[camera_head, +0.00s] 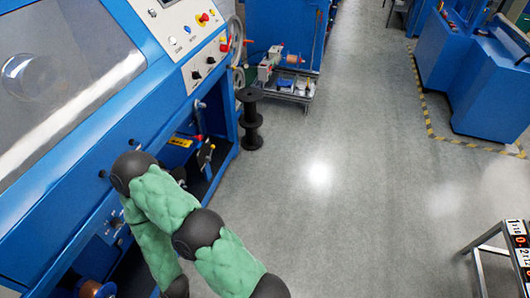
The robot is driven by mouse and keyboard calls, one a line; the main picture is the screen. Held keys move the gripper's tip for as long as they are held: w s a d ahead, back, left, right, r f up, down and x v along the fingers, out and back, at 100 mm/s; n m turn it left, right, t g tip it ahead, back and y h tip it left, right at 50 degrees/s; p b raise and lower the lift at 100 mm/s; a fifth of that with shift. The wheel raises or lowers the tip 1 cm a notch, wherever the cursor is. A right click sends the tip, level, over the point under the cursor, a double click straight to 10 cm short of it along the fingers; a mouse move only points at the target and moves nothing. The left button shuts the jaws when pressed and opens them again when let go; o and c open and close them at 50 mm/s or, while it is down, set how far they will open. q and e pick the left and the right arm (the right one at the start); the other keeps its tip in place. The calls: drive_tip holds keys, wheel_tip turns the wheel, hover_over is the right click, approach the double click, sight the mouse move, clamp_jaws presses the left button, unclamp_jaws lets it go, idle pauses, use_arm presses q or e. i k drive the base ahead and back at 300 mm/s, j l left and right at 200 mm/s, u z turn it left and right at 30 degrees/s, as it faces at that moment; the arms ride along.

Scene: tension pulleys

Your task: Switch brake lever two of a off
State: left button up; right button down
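A large blue machine (75,180) fills the left side, with a clear cover on top. Lever-like parts show low on its right end: an upright one (198,118) and a dark one (205,155) below it, near a yellow label (181,141). I cannot tell which is brake lever two of a, or how it is set. One of my green arms with black joints rises from the bottom and bends back down in front of the machine, hiding part of its lower front. Neither gripper shows.
A control panel (185,55) with knobs and a red button (203,19) tops the machine's right end. A black spool (250,120) stands beside it on the floor. The grey floor (340,210) is clear in the middle. A metal-framed stand (487,246) is at lower right.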

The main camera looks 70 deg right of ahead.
sight(208, 158)
drive_tip(key=z, duration=1.9)
drive_tip(key=u, duration=0.2)
drive_tip(key=i+l+u, duration=0.55)
drive_tip(key=l+u, duration=0.25)
drive_tip(key=i+l, duration=0.15)
drive_tip(key=l, duration=0.3)
drive_tip(key=i+l+u, duration=0.1)
drive_tip(key=l, duration=0.35)
drive_tip(key=i+l, duration=0.25)
drive_tip(key=l, duration=0.2)
drive_tip(key=i+l, duration=0.15)
drive_tip(key=l, duration=0.3)
drive_tip(key=i+l+u, duration=0.1)
drive_tip(key=l, duration=0.35)
drive_tip(key=i+l, duration=0.2)
drive_tip(key=l, duration=0.3)
drive_tip(key=i+l+u, duration=0.1)
drive_tip(key=l, duration=0.35)
drive_tip(key=i+l, duration=0.15)
drive_tip(key=l, duration=0.35)
